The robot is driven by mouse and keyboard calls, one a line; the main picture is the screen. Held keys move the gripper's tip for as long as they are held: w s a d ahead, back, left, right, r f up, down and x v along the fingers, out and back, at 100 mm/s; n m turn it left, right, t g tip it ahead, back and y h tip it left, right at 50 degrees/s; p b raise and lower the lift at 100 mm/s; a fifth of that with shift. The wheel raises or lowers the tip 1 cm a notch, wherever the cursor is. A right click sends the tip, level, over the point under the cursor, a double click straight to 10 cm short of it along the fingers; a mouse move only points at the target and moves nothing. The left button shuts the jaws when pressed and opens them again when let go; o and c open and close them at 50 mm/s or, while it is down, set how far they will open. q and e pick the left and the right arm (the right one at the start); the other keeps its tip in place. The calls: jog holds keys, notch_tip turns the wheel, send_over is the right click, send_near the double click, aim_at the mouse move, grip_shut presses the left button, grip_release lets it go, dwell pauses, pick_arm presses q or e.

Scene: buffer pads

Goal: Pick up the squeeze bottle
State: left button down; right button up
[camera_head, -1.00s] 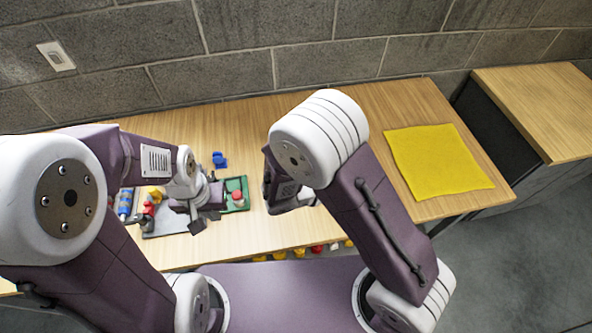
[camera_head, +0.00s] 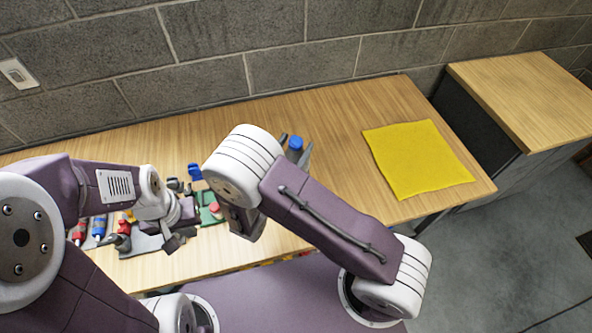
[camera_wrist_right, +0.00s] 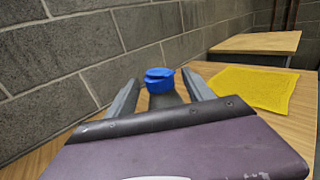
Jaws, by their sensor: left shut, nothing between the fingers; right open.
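A blue-topped thing (camera_head: 295,142), which looks like the squeeze bottle, stands behind my right forearm in the head view. In the right wrist view its blue cap (camera_wrist_right: 159,79) and a bit of dark grey body below show. The rest is hidden by the gripper body and arm. My right gripper (camera_head: 296,150) is open, with one finger on each side of the cap. In the wrist view gaps show between cap and fingers. My left gripper (camera_head: 172,241) is shut and empty over the left part of the table, well away from the bottle.
A grey mat (camera_head: 140,245) with red and blue items lies under my left gripper. A green tray (camera_head: 209,208) and a small blue item (camera_head: 194,172) are beside it. A yellow cloth (camera_head: 417,160) lies on the clear right part. A brick wall (camera_head: 290,45) stands behind.

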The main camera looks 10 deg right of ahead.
jog(key=x, duration=0.3)
jog(key=shift+w+d+p, duration=0.25)
jog(key=shift+p, duration=0.05)
grip_shut()
dwell(1.1)
